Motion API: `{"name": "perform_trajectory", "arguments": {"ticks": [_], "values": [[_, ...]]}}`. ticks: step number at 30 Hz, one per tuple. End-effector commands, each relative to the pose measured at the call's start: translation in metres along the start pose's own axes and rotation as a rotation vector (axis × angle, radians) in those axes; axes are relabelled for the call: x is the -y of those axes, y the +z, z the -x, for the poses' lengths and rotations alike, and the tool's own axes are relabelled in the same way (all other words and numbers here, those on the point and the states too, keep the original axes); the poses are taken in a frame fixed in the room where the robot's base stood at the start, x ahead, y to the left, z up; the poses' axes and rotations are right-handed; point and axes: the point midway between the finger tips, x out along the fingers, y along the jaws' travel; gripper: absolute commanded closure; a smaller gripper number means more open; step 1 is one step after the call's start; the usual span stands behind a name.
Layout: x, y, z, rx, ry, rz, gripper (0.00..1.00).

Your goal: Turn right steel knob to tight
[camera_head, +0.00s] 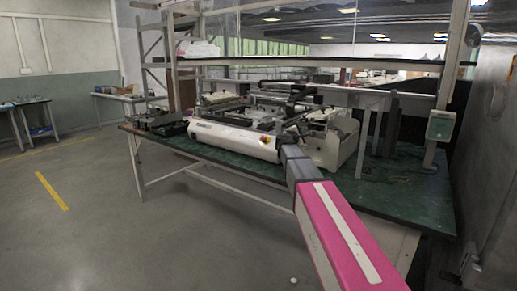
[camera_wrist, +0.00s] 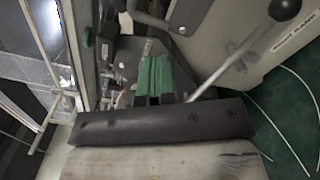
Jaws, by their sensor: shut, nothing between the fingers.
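A white and grey machine (camera_head: 235,140) sits on the green-topped workbench (camera_head: 415,196). My arm reaches over the bench to the machine's right part; the fingertips cannot be made out in the head view. In the wrist view, my gripper (camera_wrist: 154,78) shows as two green-padded fingers side by side, closed and empty, beyond a dark bar. They point at the machine's metal parts (camera_wrist: 118,75). I cannot pick out the right steel knob for certain. A steel lever with a black ball end (camera_wrist: 285,8) slants up to the right of the fingers.
A small green knob (camera_wrist: 87,37) is at the wrist view's upper left. Pale cables (camera_wrist: 290,110) lie on the green surface at right. A shelf (camera_head: 310,62) spans above the bench, with a post (camera_head: 448,95) at right.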

Motion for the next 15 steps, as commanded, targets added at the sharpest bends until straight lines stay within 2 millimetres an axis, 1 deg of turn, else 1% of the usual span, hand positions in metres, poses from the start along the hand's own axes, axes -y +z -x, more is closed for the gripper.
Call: {"name": "perform_trajectory", "arguments": {"ticks": [1,11,15], "values": [[0.0076,-0.0022,-0.0169,0.012,-0.025,0.0,1.0],[0.0083,0.006,-0.0165,0.012,-0.024,-0.001,1.0],[0.0081,0.0067,-0.0114,0.011,-0.024,-0.001,1.0]]}}
